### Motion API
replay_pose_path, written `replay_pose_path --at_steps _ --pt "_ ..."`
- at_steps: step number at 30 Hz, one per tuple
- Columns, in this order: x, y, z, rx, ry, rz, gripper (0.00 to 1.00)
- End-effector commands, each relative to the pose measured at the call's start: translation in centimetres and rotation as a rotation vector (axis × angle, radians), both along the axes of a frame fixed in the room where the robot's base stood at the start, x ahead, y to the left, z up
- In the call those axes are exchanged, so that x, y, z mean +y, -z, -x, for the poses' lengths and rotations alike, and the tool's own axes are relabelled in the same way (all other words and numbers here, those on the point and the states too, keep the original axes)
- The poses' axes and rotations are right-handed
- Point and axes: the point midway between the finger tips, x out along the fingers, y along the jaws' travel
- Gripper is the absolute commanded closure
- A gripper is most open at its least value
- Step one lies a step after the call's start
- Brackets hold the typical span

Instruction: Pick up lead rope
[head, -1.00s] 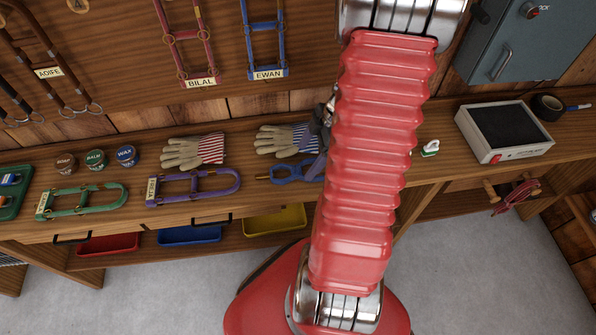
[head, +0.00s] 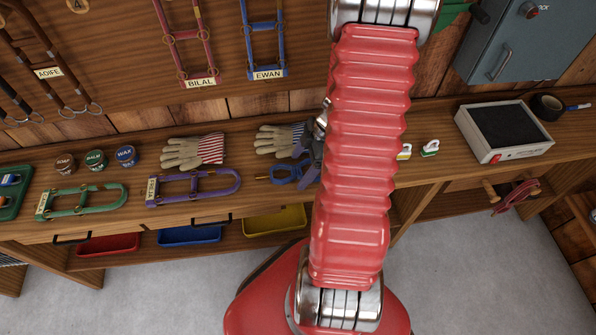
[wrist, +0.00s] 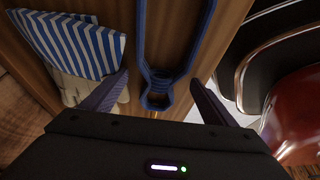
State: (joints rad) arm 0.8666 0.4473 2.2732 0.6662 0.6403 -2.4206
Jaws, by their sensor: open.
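A blue looped rope, which looks like the lead rope (head: 287,181), lies on the bench just left of my arm. In the head view its right part is hidden behind my gripper and arm. The wrist view shows its two long strands, a wrapped part (wrist: 160,76) and a small end loop. My gripper (wrist: 160,82) is open, with one finger on each side of the wrapped part in the picture. Nothing is held. I cannot tell how high the fingertips are above the bench.
Striped gloves (head: 278,139) lie right behind the rope, and show at the left in the wrist view (wrist: 75,50). A purple halter (head: 195,187) lies to the left.

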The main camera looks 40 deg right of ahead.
Motion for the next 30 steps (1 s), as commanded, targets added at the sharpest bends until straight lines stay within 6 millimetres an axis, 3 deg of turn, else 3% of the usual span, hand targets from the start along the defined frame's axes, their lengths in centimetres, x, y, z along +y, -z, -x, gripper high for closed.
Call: replay_pose_path --at_steps 10,30 --pt "0.0 -0.02 -0.01 0.0 0.0 0.0 0.21" --pt "-0.01 -0.03 -0.03 0.0 -0.001 0.0 0.68"
